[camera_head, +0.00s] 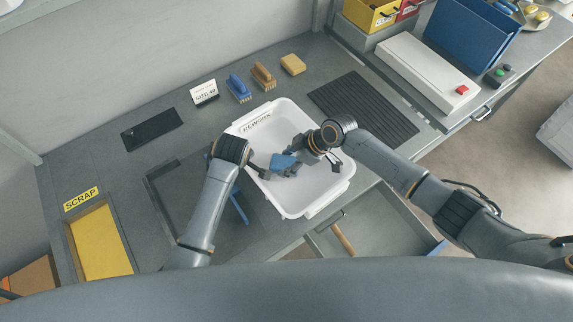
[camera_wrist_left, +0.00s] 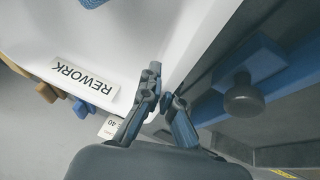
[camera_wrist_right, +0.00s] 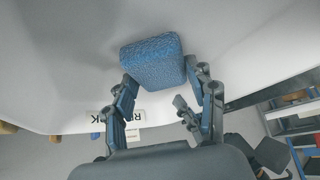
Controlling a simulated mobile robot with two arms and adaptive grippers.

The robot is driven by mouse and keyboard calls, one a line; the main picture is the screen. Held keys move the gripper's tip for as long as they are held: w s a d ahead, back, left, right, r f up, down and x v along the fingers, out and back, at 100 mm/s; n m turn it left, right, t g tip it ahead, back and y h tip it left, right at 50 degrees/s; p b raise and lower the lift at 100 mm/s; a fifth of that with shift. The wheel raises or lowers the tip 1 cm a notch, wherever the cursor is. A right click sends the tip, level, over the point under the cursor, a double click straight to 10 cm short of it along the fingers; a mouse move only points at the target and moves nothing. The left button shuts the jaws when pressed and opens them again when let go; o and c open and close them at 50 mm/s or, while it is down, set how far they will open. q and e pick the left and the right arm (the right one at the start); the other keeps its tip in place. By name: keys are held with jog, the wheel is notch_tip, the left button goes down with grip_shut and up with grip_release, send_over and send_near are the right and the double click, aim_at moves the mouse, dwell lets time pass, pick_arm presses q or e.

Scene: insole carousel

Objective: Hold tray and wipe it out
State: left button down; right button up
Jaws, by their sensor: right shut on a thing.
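A white tray (camera_head: 326,196) with a REWORK label stands on the grey bench. My left gripper (camera_head: 252,168) is at the tray's left rim. In the left wrist view its fingers (camera_wrist_left: 162,88) are close together on either side of the tray wall, shut on it. My right gripper (camera_head: 298,158) is over the inside of the tray, shut on a blue textured block (camera_head: 284,165). The block (camera_wrist_right: 153,62) shows between the fingertips in the right wrist view, against the tray's white inner surface. Its contact with the tray floor is hard to tell.
Behind the tray are a blue brush (camera_head: 238,88), an orange brush (camera_head: 263,76), a yellow sponge (camera_head: 293,64) and a small sign (camera_head: 204,93). A ribbed black mat (camera_head: 365,110) lies right. A yellow SCRAP bin (camera_head: 100,242) is left; an open drawer (camera_head: 385,230) is in front.

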jog(key=shift+w+d, duration=0.25)
jog(key=shift+w, duration=0.65)
jog(key=shift+w+d, duration=0.2)
jog(key=shift+w, duration=0.65)
jog(key=shift+w+d, duration=0.25)
jog(key=shift+w, duration=0.65)
jog(key=shift+s+a+f, duration=0.1)
jog(key=shift+s+a, duration=0.1)
jog(key=shift+s, duration=0.65)
jog(key=shift+s+a+f, duration=0.1)
jog(key=shift+s+a, duration=0.1)
jog(key=shift+s, duration=0.6)
jog(key=shift+s+a+r, duration=0.1)
jog(key=shift+s+a, duration=0.1)
jog(key=shift+s, duration=0.55)
jog(key=shift+s+a+r, duration=0.1)
jog(key=shift+s+a, duration=0.1)
jog(key=shift+s, duration=0.55)
jog(key=shift+s+a+r, duration=0.1)
jog(key=shift+s+a, duration=0.1)
jog(key=shift+s, duration=0.55)
jog(key=shift+s, duration=0.1)
